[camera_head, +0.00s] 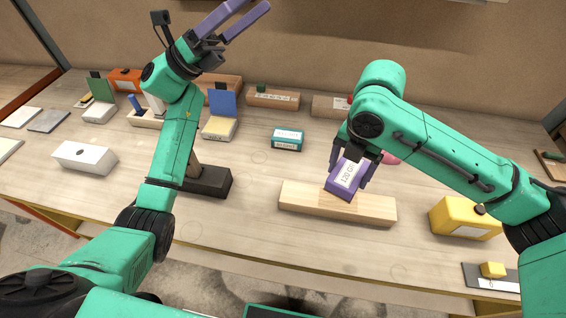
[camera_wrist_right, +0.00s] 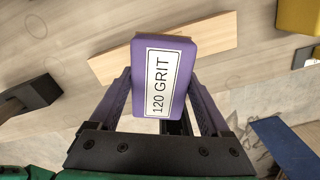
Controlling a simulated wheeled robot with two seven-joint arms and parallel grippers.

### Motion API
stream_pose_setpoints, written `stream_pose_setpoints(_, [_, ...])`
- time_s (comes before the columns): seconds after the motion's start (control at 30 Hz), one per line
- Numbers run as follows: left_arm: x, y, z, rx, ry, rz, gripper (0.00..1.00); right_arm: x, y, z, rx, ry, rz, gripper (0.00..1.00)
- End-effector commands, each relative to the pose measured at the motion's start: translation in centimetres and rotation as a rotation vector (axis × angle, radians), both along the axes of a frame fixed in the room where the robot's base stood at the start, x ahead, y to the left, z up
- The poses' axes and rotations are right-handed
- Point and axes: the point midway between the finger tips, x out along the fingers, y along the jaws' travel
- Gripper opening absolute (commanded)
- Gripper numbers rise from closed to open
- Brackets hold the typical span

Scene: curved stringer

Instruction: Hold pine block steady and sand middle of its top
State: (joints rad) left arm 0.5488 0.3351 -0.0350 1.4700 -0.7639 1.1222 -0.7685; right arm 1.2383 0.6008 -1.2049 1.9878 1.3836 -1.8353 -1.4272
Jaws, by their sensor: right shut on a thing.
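The pine block (camera_head: 302,199) is a long pale wooden bar lying flat near the table's front; it also shows in the right wrist view (camera_wrist_right: 217,36). My right gripper (camera_head: 352,172) is shut on a purple sanding block (camera_head: 341,187) with a white "120 GRIT" label, which fills the middle of the right wrist view (camera_wrist_right: 180,45). The sanding block is over the middle of the pine block, tilted; I cannot tell whether it touches the top. My left gripper (camera_head: 238,22) is raised high at the back left, open and empty, far from the pine block.
A dark block with a wooden upright (camera_head: 210,182) stands left of the pine block. A yellow box (camera_head: 462,219) is to its right and a teal box (camera_head: 287,139) behind it. A white box (camera_head: 84,157) and several small items fill the left and back.

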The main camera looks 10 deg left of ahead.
Motion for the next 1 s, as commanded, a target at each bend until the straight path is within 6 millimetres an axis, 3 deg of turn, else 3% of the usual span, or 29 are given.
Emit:
stream_pose_setpoints(0.03, [-0.5,-3.2,-1.3,0.122,-0.01,-0.05,1.0,0.0,0.0,0.0,0.0,0.0,0.0,0.36])
stream_pose_setpoints(0.1, [-1.4,-7.4,-4.1,0.308,-0.018,-0.125,1.0,0.0,0.0,0.0,0.0,0.0,0.0,0.36])
stream_pose_setpoints(0.2, [-3.1,-12.2,-9.6,0.6,-0.019,-0.232,1.0,0.0,0.0,0.0,0.001,-0.001,0.0,0.36])
stream_pose_setpoints(0.27, [-4.1,-14.0,-13.5,0.786,-0.009,-0.294,1.0,0.0,0.0,0.0,0.001,0.0,0.0,0.36])
stream_pose_setpoints(0.37, [-5.8,-14.8,-20.7,1.119,0.021,-0.388,1.0,0.0,0.0,0.0,0.0,0.0,0.0,0.36])
stream_pose_setpoints(0.4, [-6.3,-14.4,-23.5,1.259,0.037,-0.419,1.0,0.0,0.0,0.0,0.0,-0.001,0.0,0.36])
stream_pose_setpoints(0.5, [-7.5,-11.4,-29.2,1.656,0.032,-0.477,1.0,0.0,0.0,0.1,0.001,-0.001,0.0,0.36])
stream_pose_setpoints(0.6, [-7.7,-8.8,-29.7,1.988,-0.15,-0.476,1.0,0.0,0.0,0.0,0.0,0.0,0.0,0.36])
stream_pose_setpoints(0.7, [-7.5,-7.6,-29.0,2.135,-0.275,-0.469,1.0,0.0,0.0,0.0,0.0,0.0,0.0,0.36])
stream_pose_setpoints(0.87, [-7.5,-7.2,-29.8,2.183,-0.316,-0.47,1.0,0.0,0.0,0.0,0.0,0.0,0.0,0.36])
stream_pose_setpoints(1.0, [-7.6,-7.2,-32.5,2.178,-0.313,-0.471,1.0,0.0,0.0,0.0,0.0,0.0,0.0,0.36])
